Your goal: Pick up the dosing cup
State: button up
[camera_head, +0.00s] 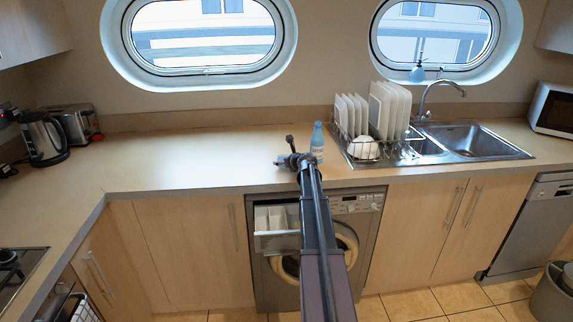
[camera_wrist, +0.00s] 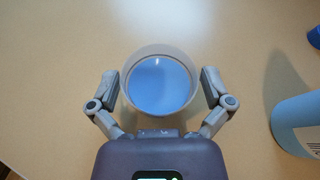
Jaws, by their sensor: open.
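The dosing cup (camera_wrist: 160,84) is a round, clear-walled cup with blue inside, seen from above in the wrist view. It stands on the tan worktop. My gripper (camera_wrist: 159,80) is open, with one finger on each side of the cup and a small gap showing on both sides. In the head view my gripper (camera_head: 291,160) is over the worktop, and I cannot make out the cup there. A light blue bottle (camera_head: 317,143) stands just right of the gripper; it also shows at the right edge of the wrist view (camera_wrist: 299,122).
A small dark blue thing (camera_wrist: 315,37) is cut off at the wrist view's right edge. A wire dish rack with white plates (camera_head: 388,110) and a sink (camera_head: 468,140) are to the right. The worktop left of my gripper is clear up to the kettle (camera_head: 44,138).

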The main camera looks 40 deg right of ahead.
dwell(0.3)
jog(key=c, duration=1)
jog(key=shift+r+p, duration=0.5)
jog(key=shift+c, duration=0.2)
jog(key=shift+r+p, duration=1.4)
jog(key=shift+r, duration=0.05)
jog(key=shift+s+f, duration=0.15)
jog(key=shift+s, duration=0.35)
jog(key=shift+s+d+r+p, duration=0.25)
jog(key=shift+s+d, duration=0.35)
jog(key=shift+s, duration=1.8)
jog(key=shift+s+d+r+p, duration=0.15)
jog(key=shift+s+d, duration=0.5)
jog(key=shift+s, duration=1.7)
jog(key=shift+s+d+r+p, duration=0.25)
jog(key=shift+s+d, duration=0.35)
jog(key=shift+s, duration=1.8)
jog(key=shift+s, duration=0.15)
jog(key=shift+r, duration=0.15)
